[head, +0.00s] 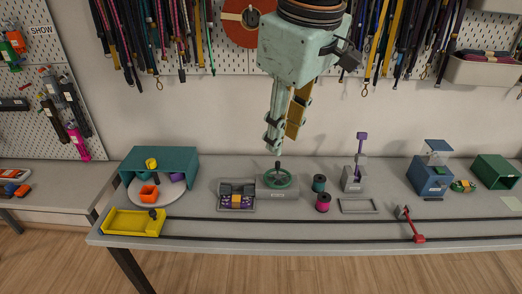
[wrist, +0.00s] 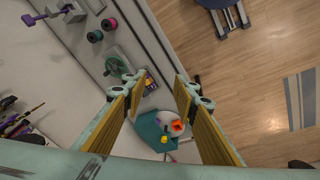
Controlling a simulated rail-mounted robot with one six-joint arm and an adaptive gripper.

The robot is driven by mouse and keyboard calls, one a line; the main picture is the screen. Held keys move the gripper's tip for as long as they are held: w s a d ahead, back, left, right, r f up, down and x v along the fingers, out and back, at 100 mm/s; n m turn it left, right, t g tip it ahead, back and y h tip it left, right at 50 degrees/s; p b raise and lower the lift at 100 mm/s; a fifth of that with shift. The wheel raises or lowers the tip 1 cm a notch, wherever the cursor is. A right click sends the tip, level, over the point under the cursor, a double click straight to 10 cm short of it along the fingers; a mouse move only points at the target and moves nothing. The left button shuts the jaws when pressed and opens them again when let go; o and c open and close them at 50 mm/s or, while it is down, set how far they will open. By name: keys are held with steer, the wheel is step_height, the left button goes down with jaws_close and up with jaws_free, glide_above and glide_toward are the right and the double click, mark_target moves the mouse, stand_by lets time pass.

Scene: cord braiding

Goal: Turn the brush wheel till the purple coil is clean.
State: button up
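The green wheel (head: 278,179) with an upright dark knob lies flat on a grey base in the middle of the bench. It also shows in the wrist view (wrist: 117,67). Left of it is a grey device (head: 237,203) with purple material and an orange-yellow block at its middle; I cannot tell whether the purple material is the coil or how clean it is. My gripper (head: 272,145) hangs above and behind the wheel, apart from it. In the wrist view my gripper (wrist: 162,88) has its two fingers spread wide with nothing between them.
A teal shelter (head: 160,160) over a round white plate and a yellow tray (head: 132,223) stand left. Teal (head: 319,183) and magenta (head: 323,203) spools stand right of the wheel, then a purple-levered press (head: 355,178). A red lever (head: 411,226) is on the front rail.

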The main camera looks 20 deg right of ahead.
steer(key=w+d+f+n+p, duration=0.1)
steer(key=w+d+n, duration=0.2)
steer(key=w, duration=0.7)
steer(key=n+g+p, duration=0.3)
steer(key=n+p, duration=0.2)
steer(key=n, duration=0.7)
glide_above(278, 162)
step_height(278, 162, down, 26)
steer(key=shift+w+f, duration=0.1)
steer(key=shift+f, duration=6.7)
